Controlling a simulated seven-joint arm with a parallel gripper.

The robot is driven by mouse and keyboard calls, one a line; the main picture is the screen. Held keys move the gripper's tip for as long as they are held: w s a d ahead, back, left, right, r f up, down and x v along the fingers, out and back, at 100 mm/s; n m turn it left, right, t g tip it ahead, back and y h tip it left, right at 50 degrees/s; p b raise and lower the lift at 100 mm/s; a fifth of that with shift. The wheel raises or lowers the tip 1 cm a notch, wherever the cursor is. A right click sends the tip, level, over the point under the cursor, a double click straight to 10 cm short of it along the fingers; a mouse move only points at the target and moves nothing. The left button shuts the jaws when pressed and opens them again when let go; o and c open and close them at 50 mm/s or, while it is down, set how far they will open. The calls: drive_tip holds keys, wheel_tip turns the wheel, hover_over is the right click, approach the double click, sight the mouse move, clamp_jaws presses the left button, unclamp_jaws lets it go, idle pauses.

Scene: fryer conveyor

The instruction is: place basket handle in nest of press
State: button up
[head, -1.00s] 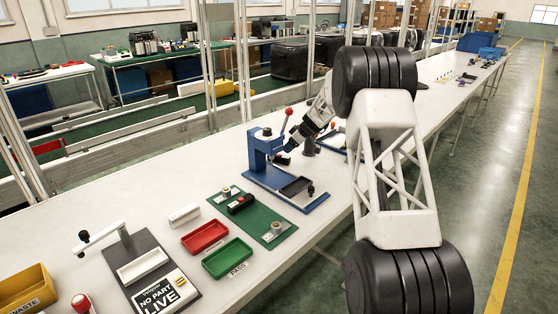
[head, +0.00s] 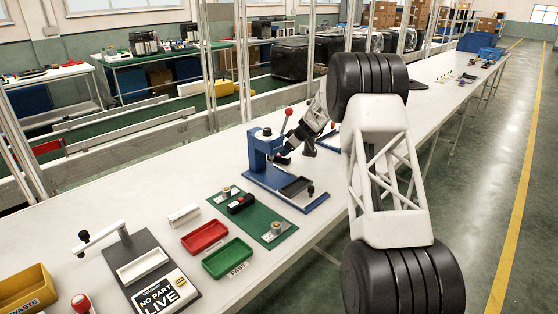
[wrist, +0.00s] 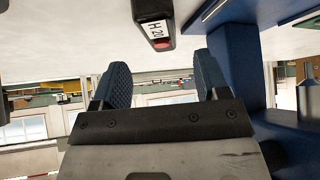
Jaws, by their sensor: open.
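The blue press (head: 258,151) with a red-knobbed lever stands on the white bench. My gripper (head: 282,157) is at the press, beside its column; its fingertips are small and dark in the head view. In the wrist view my gripper (wrist: 165,78) is open, two blue ribbed pads apart with nothing between them. A dark piece with a red end and a white "H 20" label (wrist: 155,22), seemingly the basket handle, lies just beyond the fingertips, next to the blue press frame (wrist: 235,65).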

sight(279, 155)
drive_tip(key=shift+f, duration=0.1)
drive_tip(key=shift+x, duration=2.5)
drive_tip(key=shift+a, duration=0.15)
drive_tip(key=c, duration=1.1)
drive_tip(key=shift+r, duration=0.8)
drive_tip(key=s+d, duration=0.1)
drive_tip(key=d, duration=0.1)
drive_tip(key=s+d, duration=0.1)
drive_tip(key=d, duration=0.2)
drive_tip(key=s+d, duration=0.1)
drive_tip(key=d, duration=0.1)
drive_tip(key=shift+d+r, duration=0.25)
drive_tip(key=shift+r, duration=0.05)
wheel_tip(279, 155, up, 13)
drive_tip(key=shift+f, duration=0.1)
